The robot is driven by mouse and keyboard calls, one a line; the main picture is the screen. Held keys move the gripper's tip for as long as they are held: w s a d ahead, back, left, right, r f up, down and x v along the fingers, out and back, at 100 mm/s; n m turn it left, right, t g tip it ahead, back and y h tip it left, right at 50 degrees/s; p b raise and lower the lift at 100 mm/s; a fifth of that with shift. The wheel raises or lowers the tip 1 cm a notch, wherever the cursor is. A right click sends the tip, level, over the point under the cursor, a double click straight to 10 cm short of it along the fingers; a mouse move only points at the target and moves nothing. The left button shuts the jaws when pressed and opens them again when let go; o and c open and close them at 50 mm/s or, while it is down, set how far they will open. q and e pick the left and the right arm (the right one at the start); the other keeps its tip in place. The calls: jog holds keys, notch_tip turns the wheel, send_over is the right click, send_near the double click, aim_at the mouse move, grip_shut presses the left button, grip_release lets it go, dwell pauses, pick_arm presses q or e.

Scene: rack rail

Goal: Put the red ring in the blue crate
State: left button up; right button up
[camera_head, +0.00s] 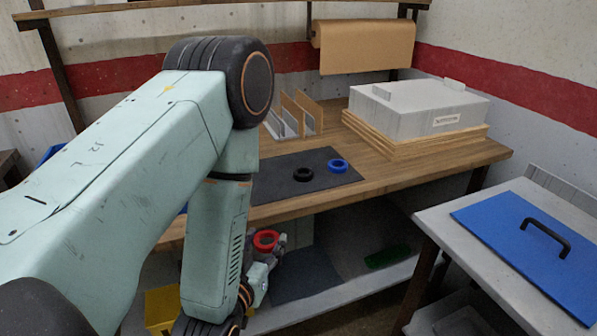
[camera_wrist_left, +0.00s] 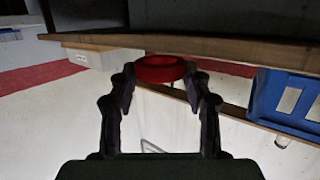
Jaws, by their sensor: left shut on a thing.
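The red ring (camera_head: 265,240) is gripped by my left gripper (camera_head: 268,257), low in front of the wooden bench's front edge. In the left wrist view the red ring (camera_wrist_left: 160,69) sits between the two dark fingertips, which are shut on it. A blue crate (camera_wrist_left: 262,96) shows at the right of the left wrist view, apart from the ring. In the head view a bit of blue (camera_head: 52,152) shows behind my left arm; I cannot tell whether it is that crate. My right gripper is in neither view.
The bench (camera_head: 400,172) carries a dark mat (camera_head: 315,178) with a black ring (camera_head: 303,174) and a blue ring (camera_head: 338,166). A grey case (camera_head: 420,105) stands at its back right. A blue panel with a black handle (camera_head: 545,240) lies at right. A yellow box (camera_head: 160,305) is low left.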

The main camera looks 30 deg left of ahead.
aim_at(267, 188)
pick_arm(q)
jog(key=w+a+b, duration=0.1)
jog(key=w+a+r+n+y+b, duration=0.1)
jog(key=a+b, duration=0.1)
jog(key=w+a+y+b, duration=0.1)
jog(key=b, duration=0.1)
jog(key=shift+a+r+n+g, duration=0.15)
jog(key=shift+r+n+g, duration=0.15)
jog(key=shift+n+g, duration=0.1)
jog(key=x, duration=0.3)
jog(key=r+x, duration=0.1)
jog(key=x, duration=0.3)
jog(key=r+x, duration=0.1)
jog(key=x, duration=0.2)
jog(key=shift+w+a+r, duration=0.15)
jog(key=shift+w+a, duration=0.15)
jog(key=shift+w, duration=0.2)
jog(key=x, duration=0.2)
jog(key=shift+w+a+r+b, duration=0.15)
jog(key=shift+w+a+b, duration=0.05)
jog(key=shift+w+b, duration=0.2)
jog(key=shift+w+a, duration=0.1)
jog(key=shift+w, duration=0.15)
jog(key=shift+f, duration=0.2)
jog(key=shift+s+r, duration=0.1)
jog(key=shift+r, duration=0.05)
